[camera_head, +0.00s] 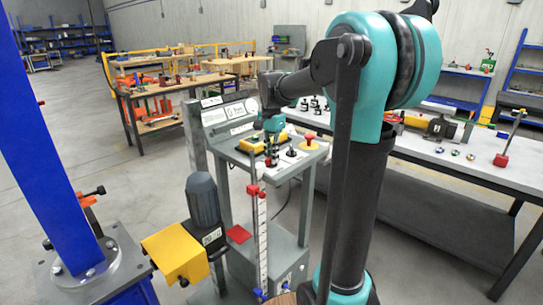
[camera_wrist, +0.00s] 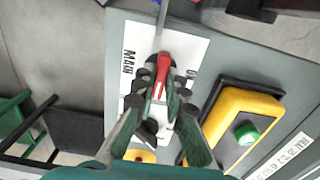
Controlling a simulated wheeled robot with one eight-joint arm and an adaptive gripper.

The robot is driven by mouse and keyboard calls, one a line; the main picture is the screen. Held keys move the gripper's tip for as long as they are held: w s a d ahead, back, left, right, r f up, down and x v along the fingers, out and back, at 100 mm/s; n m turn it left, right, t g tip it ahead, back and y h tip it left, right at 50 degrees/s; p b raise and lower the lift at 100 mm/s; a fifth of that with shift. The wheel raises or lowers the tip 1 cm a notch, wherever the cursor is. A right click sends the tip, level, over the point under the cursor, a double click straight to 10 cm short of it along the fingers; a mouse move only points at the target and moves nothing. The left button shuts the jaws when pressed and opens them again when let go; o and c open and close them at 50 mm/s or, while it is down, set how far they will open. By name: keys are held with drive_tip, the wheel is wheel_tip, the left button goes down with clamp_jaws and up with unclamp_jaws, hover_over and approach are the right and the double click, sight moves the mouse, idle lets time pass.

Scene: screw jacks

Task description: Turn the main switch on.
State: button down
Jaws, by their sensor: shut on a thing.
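The main switch shows in the wrist view as a red handle (camera_wrist: 163,72) on a white plate (camera_wrist: 138,50) lettered "MAIN", with other lettering partly hidden. My gripper (camera_wrist: 156,102) has its dark fingers on either side of the handle and is shut on it. The handle's far end sticks out beyond the fingertips, and its near part is hidden between them. In the head view my gripper (camera_head: 271,141) points down onto the grey console top (camera_head: 285,166). The switch cannot be made out there.
A yellow box with a green button (camera_wrist: 246,134) sits on the panel right of my gripper. A red mushroom button (camera_head: 309,138) and black knobs are on the console. A motor (camera_head: 203,199) and a blue column (camera_head: 50,130) stand left. A workbench (camera_head: 450,170) stands right.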

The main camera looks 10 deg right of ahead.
drive_tip(key=shift+n, duration=0.3)
drive_tip(key=n, duration=0.8)
drive_tip(key=shift+n, duration=0.4)
drive_tip(key=n, duration=0.4)
drive_tip(key=shift+n, duration=2.2)
drive_tip(key=c, duration=1.6)
unclamp_jaws()
drive_tip(key=shift+o, duration=0.2)
